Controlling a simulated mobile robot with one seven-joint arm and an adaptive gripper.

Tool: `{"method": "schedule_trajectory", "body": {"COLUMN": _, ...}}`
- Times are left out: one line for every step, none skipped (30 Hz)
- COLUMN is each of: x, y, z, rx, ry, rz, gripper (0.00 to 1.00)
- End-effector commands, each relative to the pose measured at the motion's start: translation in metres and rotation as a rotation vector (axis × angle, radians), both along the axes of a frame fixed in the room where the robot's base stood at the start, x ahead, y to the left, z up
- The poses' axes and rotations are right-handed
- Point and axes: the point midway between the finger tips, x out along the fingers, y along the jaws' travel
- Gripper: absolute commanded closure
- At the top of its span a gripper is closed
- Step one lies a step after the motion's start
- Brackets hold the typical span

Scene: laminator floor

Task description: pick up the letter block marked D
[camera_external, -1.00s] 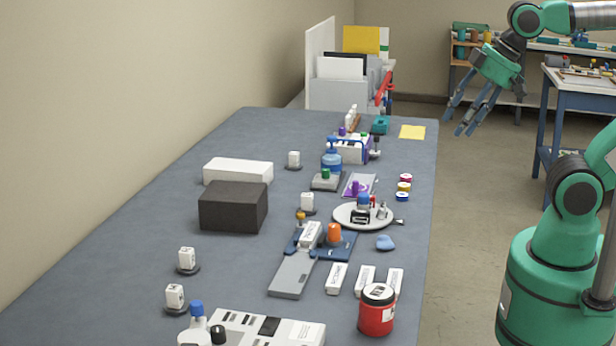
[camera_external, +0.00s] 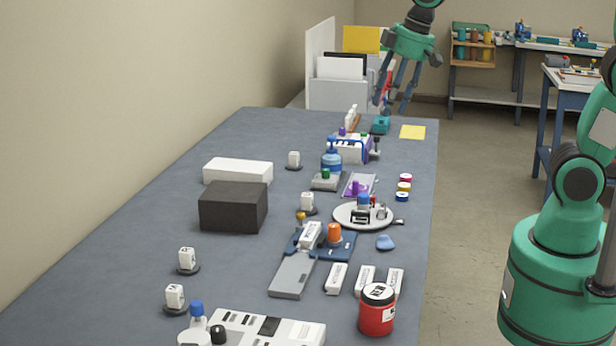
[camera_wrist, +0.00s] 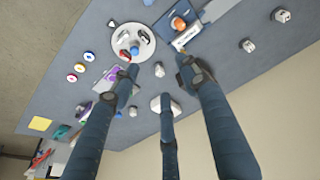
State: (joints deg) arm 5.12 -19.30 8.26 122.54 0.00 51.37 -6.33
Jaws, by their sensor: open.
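Several small white letter blocks stand on dark round bases along the bench. One block (camera_external: 294,160) is far back, one (camera_external: 307,203) is left of the round white plate, and two are at the front left, one (camera_external: 187,260) behind the other (camera_external: 174,298). Their letters are too small to read, so I cannot tell which is D. The wrist view also shows blocks near the fingers (camera_wrist: 159,69) and at upper right (camera_wrist: 248,46). My gripper (camera_external: 396,104) is open and empty, in the air near the far end of the bench, its fingers pointing down.
A black box (camera_external: 233,207) and white box (camera_external: 238,170) stand on the left. The round plate (camera_external: 350,222) holds stamps. A red jar (camera_external: 376,311) and several white bars are at the front. A file rack (camera_external: 330,95) stands at the back. The left bench surface is mostly clear.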

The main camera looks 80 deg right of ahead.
Motion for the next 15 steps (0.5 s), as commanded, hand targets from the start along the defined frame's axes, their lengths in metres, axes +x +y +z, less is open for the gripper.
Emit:
{"method": "schedule_trajectory", "body": {"x": 0.012, "y": -0.005, "z": -0.003, "rx": 0.000, "ry": 0.017, "rz": -0.002, "gripper": 0.55}}
{"method": "schedule_trajectory", "body": {"x": 0.020, "y": -0.007, "z": -0.004, "rx": 0.000, "ry": 0.024, "rz": -0.001, "gripper": 0.55}}
{"method": "schedule_trajectory", "body": {"x": 0.029, "y": -0.010, "z": -0.007, "rx": -0.001, "ry": 0.035, "rz": 0.000, "gripper": 0.55}}
{"method": "schedule_trajectory", "body": {"x": 0.036, "y": -0.013, "z": -0.008, "rx": -0.001, "ry": 0.041, "rz": 0.001, "gripper": 0.55}}
{"method": "schedule_trajectory", "body": {"x": 0.042, "y": -0.015, "z": -0.011, "rx": -0.002, "ry": 0.050, "rz": 0.002, "gripper": 0.55}}
{"method": "schedule_trajectory", "body": {"x": 0.052, "y": -0.019, "z": -0.015, "rx": -0.002, "ry": 0.060, "rz": 0.003, "gripper": 0.55}}
{"method": "schedule_trajectory", "body": {"x": 0.058, "y": -0.021, "z": -0.018, "rx": -0.002, "ry": 0.068, "rz": 0.004, "gripper": 0.55}}
{"method": "schedule_trajectory", "body": {"x": 0.065, "y": -0.024, "z": -0.020, "rx": -0.002, "ry": 0.075, "rz": 0.004, "gripper": 0.55}}
{"method": "schedule_trajectory", "body": {"x": 0.074, "y": -0.028, "z": -0.024, "rx": -0.002, "ry": 0.085, "rz": 0.004, "gripper": 0.55}}
{"method": "schedule_trajectory", "body": {"x": 0.081, "y": -0.031, "z": -0.028, "rx": -0.002, "ry": 0.093, "rz": 0.005, "gripper": 0.55}}
{"method": "schedule_trajectory", "body": {"x": 0.087, "y": -0.034, "z": -0.032, "rx": -0.002, "ry": 0.101, "rz": 0.006, "gripper": 0.55}}
{"method": "schedule_trajectory", "body": {"x": 0.096, "y": -0.038, "z": -0.036, "rx": -0.002, "ry": 0.111, "rz": 0.008, "gripper": 0.55}}
{"method": "schedule_trajectory", "body": {"x": 0.102, "y": -0.040, "z": -0.040, "rx": -0.002, "ry": 0.118, "rz": 0.009, "gripper": 0.55}}
{"method": "schedule_trajectory", "body": {"x": 0.108, "y": -0.043, "z": -0.044, "rx": -0.001, "ry": 0.125, "rz": 0.009, "gripper": 0.55}}
{"method": "schedule_trajectory", "body": {"x": 0.116, "y": -0.047, "z": -0.050, "rx": 0.000, "ry": 0.136, "rz": 0.010, "gripper": 0.55}}
